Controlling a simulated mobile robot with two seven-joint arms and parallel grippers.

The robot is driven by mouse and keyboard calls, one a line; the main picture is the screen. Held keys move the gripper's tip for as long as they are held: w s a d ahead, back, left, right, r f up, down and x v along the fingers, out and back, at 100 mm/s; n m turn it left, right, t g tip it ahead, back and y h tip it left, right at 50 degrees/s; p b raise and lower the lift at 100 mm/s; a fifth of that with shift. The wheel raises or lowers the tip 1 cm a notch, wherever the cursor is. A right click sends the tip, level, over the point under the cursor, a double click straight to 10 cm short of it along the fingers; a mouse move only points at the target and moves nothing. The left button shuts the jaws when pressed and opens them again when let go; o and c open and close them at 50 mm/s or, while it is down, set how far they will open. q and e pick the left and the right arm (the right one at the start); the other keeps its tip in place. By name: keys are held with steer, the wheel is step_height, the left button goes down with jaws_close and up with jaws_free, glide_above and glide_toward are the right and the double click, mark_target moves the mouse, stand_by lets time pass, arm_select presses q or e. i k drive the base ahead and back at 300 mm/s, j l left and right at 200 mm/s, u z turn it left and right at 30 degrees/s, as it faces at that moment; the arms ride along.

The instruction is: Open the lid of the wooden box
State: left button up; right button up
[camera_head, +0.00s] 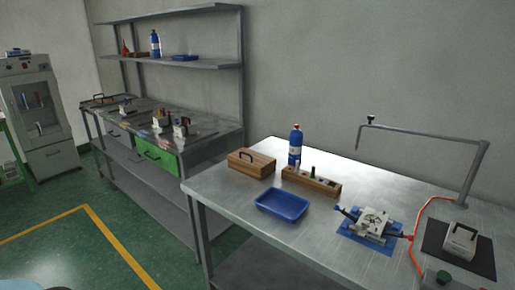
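The wooden box (251,166) stands on the metal table near its far left corner. Its lid (246,157) looks shut and has a dark handle on top. No gripper is clearly visible in the head view. Neither gripper is seen near the box.
On the metal table (345,198) are a blue tray (283,209), a wooden holder (311,184), a blue bottle (295,146), a clamp device on a blue base (368,227) and a metal block on a dark mat (460,239). A bent metal arm (425,133) rises at the right. A shelved bench (165,118) stands behind left.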

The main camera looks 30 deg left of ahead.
mark_target(256, 162)
steer(key=i+j+z, duration=0.1)
steer(key=j, duration=0.7)
steer(key=i+j+z, duration=0.1)
steer(key=j, duration=0.7)
